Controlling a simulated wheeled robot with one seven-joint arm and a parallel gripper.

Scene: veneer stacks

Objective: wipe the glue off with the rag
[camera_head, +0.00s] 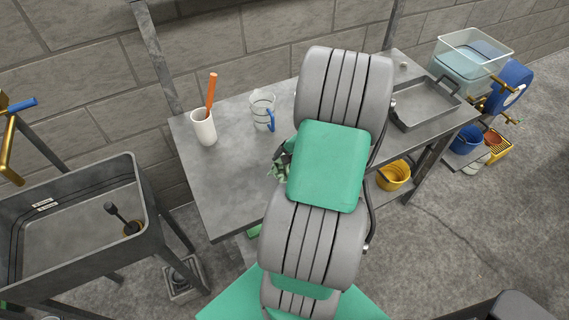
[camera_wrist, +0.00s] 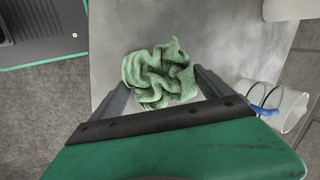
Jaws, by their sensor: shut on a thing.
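A crumpled green rag (camera_wrist: 158,68) is between the two fingers of my gripper (camera_wrist: 163,86) in the wrist view, and the fingers are shut on it. In the head view only a small part of the rag (camera_head: 279,168) shows at the left edge of my arm, over the grey table (camera_head: 225,185). I cannot tell whether the rag touches the tabletop. No glue is visible in either view; the tabletop behind my arm is hidden.
A white cup (camera_head: 204,130) with an orange stick and a clear jug (camera_head: 262,108) with a blue handle stand at the table's back left. A grey metal tray (camera_head: 424,106) lies at the right. A sink (camera_head: 75,225) stands left of the table. The front left tabletop is clear.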

